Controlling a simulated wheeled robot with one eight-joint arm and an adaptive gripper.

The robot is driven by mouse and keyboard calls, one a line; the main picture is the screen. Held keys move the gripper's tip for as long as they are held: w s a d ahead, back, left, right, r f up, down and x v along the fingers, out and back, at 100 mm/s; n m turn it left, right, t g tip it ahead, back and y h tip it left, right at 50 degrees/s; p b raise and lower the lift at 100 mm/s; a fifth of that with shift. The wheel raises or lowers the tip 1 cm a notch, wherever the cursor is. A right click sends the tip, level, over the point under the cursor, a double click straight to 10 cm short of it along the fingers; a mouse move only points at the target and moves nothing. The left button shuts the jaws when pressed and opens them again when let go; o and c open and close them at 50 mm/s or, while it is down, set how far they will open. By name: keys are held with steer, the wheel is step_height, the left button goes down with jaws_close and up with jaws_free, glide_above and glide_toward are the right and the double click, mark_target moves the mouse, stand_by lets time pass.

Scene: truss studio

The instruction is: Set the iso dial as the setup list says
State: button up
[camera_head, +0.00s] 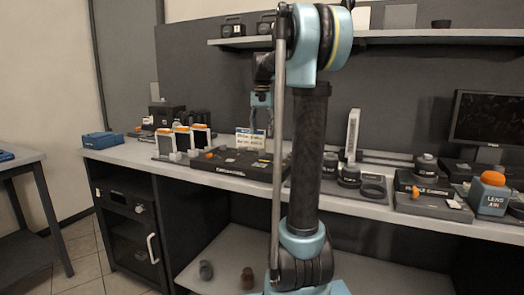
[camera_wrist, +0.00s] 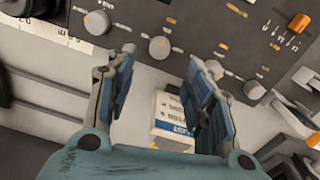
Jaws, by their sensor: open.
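My gripper (camera_wrist: 158,72) is open and empty, its two blue fingers spread over the front edge of a dark control panel (camera_wrist: 195,22). The panel carries a row of round grey dials: one at upper left (camera_wrist: 97,22), one (camera_wrist: 159,47) just beyond and between the fingertips, and others to the right (camera_wrist: 213,69) (camera_wrist: 254,89). Which one is the iso dial I cannot read. A small printed card (camera_wrist: 172,115), seen upside down, shows between the fingers. In the head view, my gripper (camera_head: 261,101) hangs above the panel (camera_head: 232,172) near the white card (camera_head: 250,139).
An orange lever (camera_wrist: 299,23) rises at the panel's right. In the head view, orange-topped white items (camera_head: 182,140) stand left of the panel, and dark lenses (camera_head: 349,176) stand right. A shelf (camera_head: 440,37) runs above the bench.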

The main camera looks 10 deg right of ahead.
mark_target(262, 152)
step_height(262, 152, down, 9)
steer(key=shift+r, duration=0.15)
stand_by(0.4)
steer(key=c, duration=1.1)
